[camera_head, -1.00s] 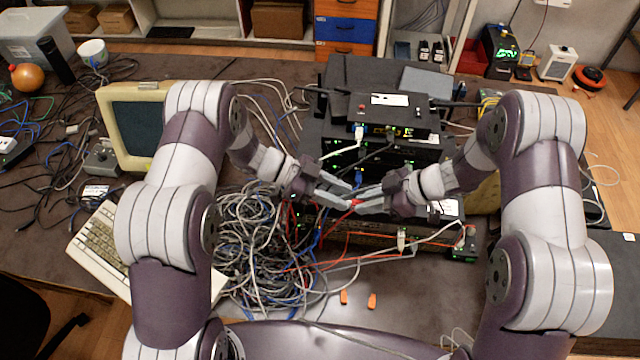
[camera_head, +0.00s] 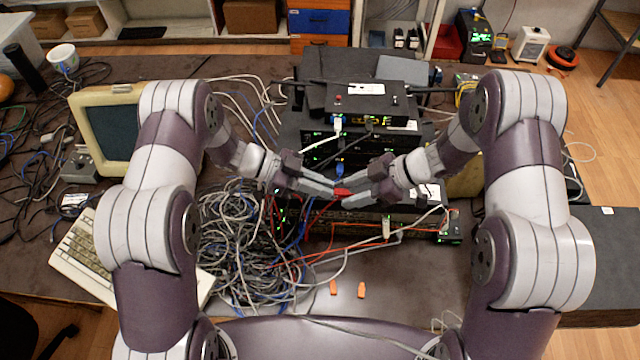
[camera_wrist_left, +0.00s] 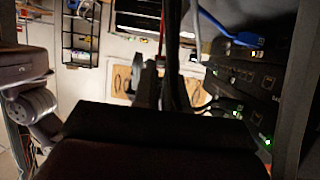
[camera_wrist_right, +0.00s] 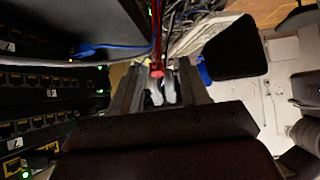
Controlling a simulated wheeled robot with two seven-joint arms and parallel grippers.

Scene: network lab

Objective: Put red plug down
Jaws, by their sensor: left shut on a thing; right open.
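The red plug (camera_head: 342,191) is in front of the stacked network devices in the head view. My left gripper (camera_head: 336,190) is shut on it from the left. The plug and its red cable also show in the right wrist view (camera_wrist_right: 157,72), in line with the open jaws. My right gripper (camera_head: 352,194) is open, with its fingertips close to the plug's right side. Whether they touch the plug cannot be told. In the left wrist view the plug is mostly hidden by dark fingers, and a red strand (camera_wrist_left: 162,35) shows above them.
Stacked network devices (camera_head: 365,100) stand right behind the grippers. A tangle of grey cables (camera_head: 240,240) lies to the left. Two orange plugs (camera_head: 361,290) lie on the table in front, with bare table around them. A keyboard (camera_head: 85,255) is at the left.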

